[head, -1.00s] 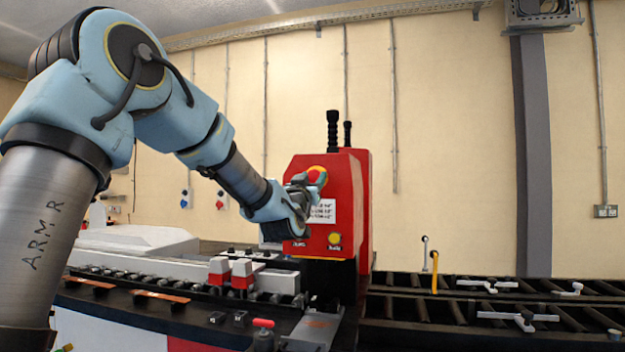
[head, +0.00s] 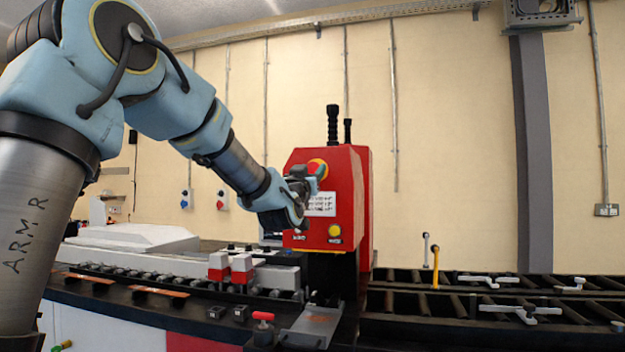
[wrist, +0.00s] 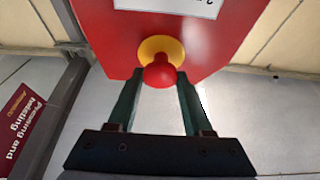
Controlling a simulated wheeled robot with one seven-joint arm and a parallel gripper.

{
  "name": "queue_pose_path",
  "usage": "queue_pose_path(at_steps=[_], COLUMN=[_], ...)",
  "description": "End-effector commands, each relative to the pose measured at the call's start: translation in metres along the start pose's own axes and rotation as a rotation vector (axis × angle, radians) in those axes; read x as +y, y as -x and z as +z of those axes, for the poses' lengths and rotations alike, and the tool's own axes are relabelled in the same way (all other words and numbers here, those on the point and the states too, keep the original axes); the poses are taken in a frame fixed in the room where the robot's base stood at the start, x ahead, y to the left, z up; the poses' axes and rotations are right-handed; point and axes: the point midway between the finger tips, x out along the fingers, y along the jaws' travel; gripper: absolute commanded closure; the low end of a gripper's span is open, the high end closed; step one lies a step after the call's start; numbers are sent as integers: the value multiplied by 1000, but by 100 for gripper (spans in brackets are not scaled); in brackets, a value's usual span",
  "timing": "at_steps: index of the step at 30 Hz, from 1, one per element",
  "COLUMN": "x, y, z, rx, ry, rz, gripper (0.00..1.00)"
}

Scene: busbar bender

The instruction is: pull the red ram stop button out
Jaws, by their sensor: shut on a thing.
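The red ram stop button (wrist: 160,72) sits in front of a round yellow collar (wrist: 161,48) on the red machine's panel. In the wrist view my gripper (wrist: 159,76) has one dark green finger on each side of the button, shut on it. The fingertips are close to the collar. In the head view my gripper (head: 306,179) reaches the panel from the left. It covers part of the button (head: 318,167) there, so how far the button stands out cannot be told.
A white label (head: 322,204) and a yellow button (head: 334,231) are on the same red panel (head: 349,180). Below stands the bench with red-and-white blocks (head: 241,270) and a red-topped handle (head: 263,317). A roller conveyor (head: 450,300) runs to the right.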

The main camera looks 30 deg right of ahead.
Motion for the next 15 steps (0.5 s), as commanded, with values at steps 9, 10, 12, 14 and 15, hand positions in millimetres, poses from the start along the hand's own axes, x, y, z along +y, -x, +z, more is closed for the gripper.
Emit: queue_pose_path(at_steps=[9, 10, 12, 14, 15], x=[0, 0, 0, 0, 0], y=[1, 1, 1, 1, 1], z=[1, 1, 1, 1, 1], rx=[-4, -4, -4, -4, -4], ry=[0, 0, 0, 0, 0], rz=[0, 0, 0, 0, 0], gripper=[41, 37, 29, 23, 20])
